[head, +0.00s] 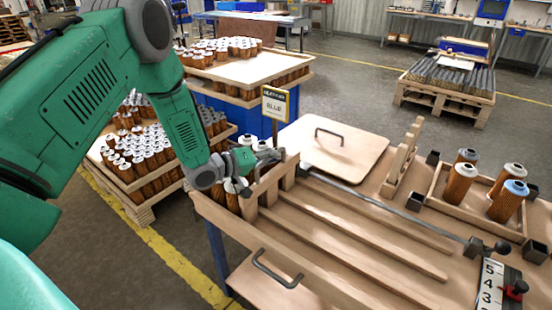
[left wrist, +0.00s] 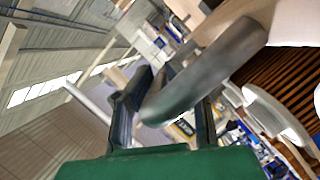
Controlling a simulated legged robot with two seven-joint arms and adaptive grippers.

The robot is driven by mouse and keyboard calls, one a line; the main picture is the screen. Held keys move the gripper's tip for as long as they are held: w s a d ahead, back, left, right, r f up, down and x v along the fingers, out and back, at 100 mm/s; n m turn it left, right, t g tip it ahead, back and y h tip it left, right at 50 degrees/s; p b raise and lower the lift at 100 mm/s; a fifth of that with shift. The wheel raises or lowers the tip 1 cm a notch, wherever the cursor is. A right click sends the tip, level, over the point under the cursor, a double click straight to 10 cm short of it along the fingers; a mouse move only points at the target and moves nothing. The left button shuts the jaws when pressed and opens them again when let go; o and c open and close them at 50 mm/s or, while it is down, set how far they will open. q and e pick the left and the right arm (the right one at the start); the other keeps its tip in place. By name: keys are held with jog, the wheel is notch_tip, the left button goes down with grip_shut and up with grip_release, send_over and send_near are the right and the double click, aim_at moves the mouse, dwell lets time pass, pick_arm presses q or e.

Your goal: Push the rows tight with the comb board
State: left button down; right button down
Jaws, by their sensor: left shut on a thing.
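My left gripper (head: 258,160) is at the left end of the wooden bench tray. It is shut on a dark grey handle, whose curved bar (left wrist: 205,75) fills the middle of the left wrist view. A wooden board with upright teeth (head: 272,186), which looks like the comb board, stands across the tray just below the gripper. The handle seems to belong to it, but the joint is hidden. A few brown filter cartridges with white caps (head: 232,188) stand behind the board at the left, partly hidden by my gripper. Long wooden slats (head: 365,235) form lanes right of the board. My right gripper is not in view.
A wooden lid with a handle (head: 335,148) lies behind the lanes. A notched wooden stand (head: 402,160) and a small tray (head: 440,200) with several cartridges are at right. A thin metal rod (head: 400,213) crosses above the lanes. A number scale (head: 492,285) is at front right.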

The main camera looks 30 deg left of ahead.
pick_arm(q)
jog(key=c, duration=1.6)
grip_release()
jog(key=shift+o, duration=0.2)
jog(key=shift+a, duration=0.2)
jog(key=shift+s+a, duration=0.15)
jog(key=shift+s, duration=0.1)
jog(key=v, duration=1.1)
jog(key=shift+s, duration=0.2)
jog(key=shift+s, duration=0.1)
